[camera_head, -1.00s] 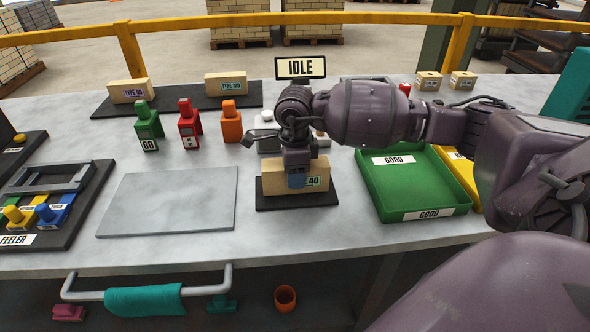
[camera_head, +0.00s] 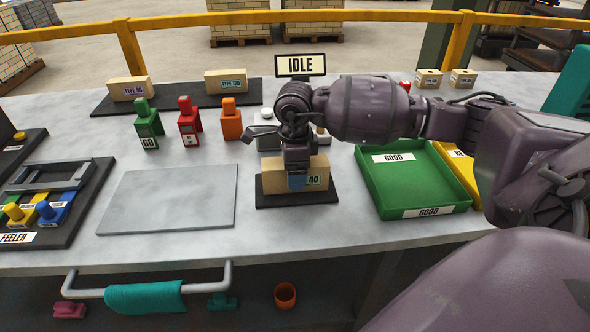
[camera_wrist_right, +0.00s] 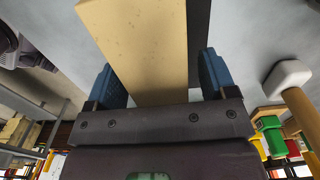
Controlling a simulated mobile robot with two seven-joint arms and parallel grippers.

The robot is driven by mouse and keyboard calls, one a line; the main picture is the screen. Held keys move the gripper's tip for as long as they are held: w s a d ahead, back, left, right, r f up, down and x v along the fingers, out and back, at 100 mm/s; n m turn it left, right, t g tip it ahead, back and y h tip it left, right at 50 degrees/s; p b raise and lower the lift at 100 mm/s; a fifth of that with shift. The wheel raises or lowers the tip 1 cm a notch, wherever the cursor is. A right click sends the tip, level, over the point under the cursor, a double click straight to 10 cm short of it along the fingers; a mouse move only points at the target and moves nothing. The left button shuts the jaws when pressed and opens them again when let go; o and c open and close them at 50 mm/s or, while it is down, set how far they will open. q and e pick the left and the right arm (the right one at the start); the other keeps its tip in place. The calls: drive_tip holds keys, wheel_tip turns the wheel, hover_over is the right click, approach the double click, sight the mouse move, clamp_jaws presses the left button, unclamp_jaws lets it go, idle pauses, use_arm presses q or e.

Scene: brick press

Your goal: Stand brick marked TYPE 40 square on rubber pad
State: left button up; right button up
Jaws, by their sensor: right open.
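The tan brick (camera_head: 318,170) with a green-edged label ending in 40 stands on the black rubber pad (camera_head: 262,200). In the head view its long side looks about parallel to the pad's front edge. My right gripper (camera_head: 297,182) is over the brick from above, with one blue finger in front of its near face. In the right wrist view the brick (camera_wrist_right: 140,50) lies between the two blue fingers of the right gripper (camera_wrist_right: 158,80), with a visible gap on each side. The jaws are open. Part of the brick's label is hidden by the gripper. My left gripper is not in view.
A green GOOD tray (camera_head: 430,211) stands right of the pad. A bare grey plate (camera_head: 170,200) lies to the left. Green GO, red and orange blocks (camera_head: 230,121) stand behind it. Two more bricks (camera_head: 128,89) rest on a dark strip. An IDLE sign (camera_head: 300,66) stands behind my wrist.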

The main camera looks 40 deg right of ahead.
wheel_tip(320, 180, up, 9)
drive_tip(key=shift+f+p, duration=0.15)
drive_tip(key=shift+p, duration=0.3)
drive_tip(key=shift+r, duration=0.75)
